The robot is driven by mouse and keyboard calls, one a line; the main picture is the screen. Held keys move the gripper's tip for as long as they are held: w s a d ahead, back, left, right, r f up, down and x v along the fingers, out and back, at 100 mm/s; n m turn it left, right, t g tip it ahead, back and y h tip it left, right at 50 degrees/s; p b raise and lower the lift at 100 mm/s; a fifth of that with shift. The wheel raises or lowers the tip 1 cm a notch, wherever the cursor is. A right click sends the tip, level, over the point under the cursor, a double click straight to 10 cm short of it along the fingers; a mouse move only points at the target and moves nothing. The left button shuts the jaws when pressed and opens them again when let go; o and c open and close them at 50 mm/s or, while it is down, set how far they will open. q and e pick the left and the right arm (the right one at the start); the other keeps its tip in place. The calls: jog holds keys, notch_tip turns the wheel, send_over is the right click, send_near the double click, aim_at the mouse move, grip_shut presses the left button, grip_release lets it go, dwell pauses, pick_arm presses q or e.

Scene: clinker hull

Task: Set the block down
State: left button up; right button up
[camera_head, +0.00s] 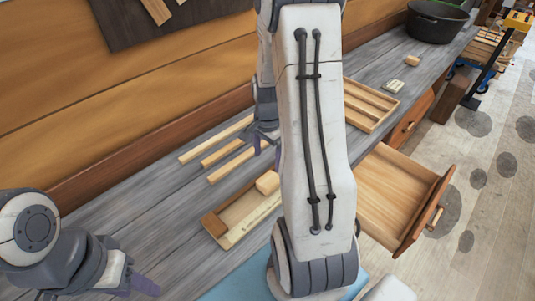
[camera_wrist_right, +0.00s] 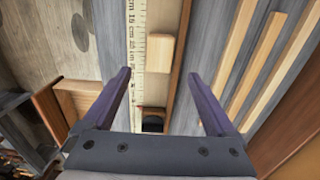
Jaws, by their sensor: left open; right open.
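A pale wooden block (camera_head: 267,182) lies in the shallow wooden tray (camera_head: 222,243) on the grey bench. In the right wrist view the block (camera_wrist_right: 160,52) sits beside a ruler, ahead of my fingertips and apart from them. My right gripper (camera_head: 265,142) is open and empty above the bench; its purple fingers spread wide in the wrist view (camera_wrist_right: 162,82). My right arm hides part of the tray in the head view. My left gripper (camera_head: 100,291) is open at the lower left, partly cut off by the frame's edge.
A ruler (camera_head: 256,221) and a brown block (camera_head: 213,223) are also in the tray. Several wooden strips (camera_head: 221,152) lie behind it. A slatted wooden tray (camera_head: 370,104) stands to the right. An open drawer (camera_head: 397,195) juts out at the front. A black tub (camera_head: 435,22) stands far back.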

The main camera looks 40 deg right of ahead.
jog(key=a+r+n, duration=0.6)
jog(key=a, duration=0.6)
jog(key=s+a+r+n, duration=0.3)
jog(key=s+a+n, duration=0.5)
jog(key=a+n, duration=0.1)
jog(key=s+a+r+n+y, duration=0.1)
jog(key=s+a+r+n, duration=0.2)
jog(key=s+a+n, duration=0.5)
jog(key=shift+s+a+n, duration=0.15)
jog(key=shift+a+n, duration=0.55)
jog(key=shift+a, duration=0.3)
jog(key=shift+f, duration=0.1)
